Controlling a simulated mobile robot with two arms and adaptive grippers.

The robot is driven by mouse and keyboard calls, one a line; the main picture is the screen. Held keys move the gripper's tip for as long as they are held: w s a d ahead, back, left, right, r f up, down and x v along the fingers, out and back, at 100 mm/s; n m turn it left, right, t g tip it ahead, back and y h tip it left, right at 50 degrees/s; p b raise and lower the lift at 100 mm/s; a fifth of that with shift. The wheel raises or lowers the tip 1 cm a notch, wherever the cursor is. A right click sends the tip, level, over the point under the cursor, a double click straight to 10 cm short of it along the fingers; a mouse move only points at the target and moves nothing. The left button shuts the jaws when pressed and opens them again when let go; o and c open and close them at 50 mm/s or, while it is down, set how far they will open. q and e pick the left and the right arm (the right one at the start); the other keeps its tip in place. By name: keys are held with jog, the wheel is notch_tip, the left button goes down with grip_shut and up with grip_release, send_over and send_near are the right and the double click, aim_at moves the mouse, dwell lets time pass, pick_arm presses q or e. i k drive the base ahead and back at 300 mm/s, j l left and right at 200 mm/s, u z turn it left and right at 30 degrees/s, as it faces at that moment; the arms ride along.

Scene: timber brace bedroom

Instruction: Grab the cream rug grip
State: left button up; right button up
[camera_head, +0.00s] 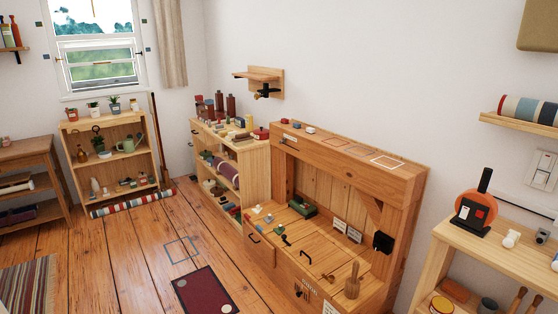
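I cannot tell for certain which thing is the cream rug grip. A small cream piece (257,209) lies at the left end of the low wooden bench (325,252), among other small coloured pieces. A short whitish roll (511,239) lies on the light wooden shelf unit at the right. A dark red mat (205,290) with small pale marks near its corners lies on the floor at the bottom. Neither of my grippers is in view.
A square outline (182,249) is on the floor beyond the mat. The bench's upper ledge (345,150) bears small pieces and square outlines. A crowded shelf unit (245,160) stands left of the bench. A striped roll (131,203) lies before the plant shelf.

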aim_at(257, 210)
jog(key=i+j+u, duration=0.15)
jog(key=i+u, duration=0.65)
jog(key=i+l+u, duration=0.1)
jog(key=i+u, duration=0.3)
jog(key=i, duration=0.1)
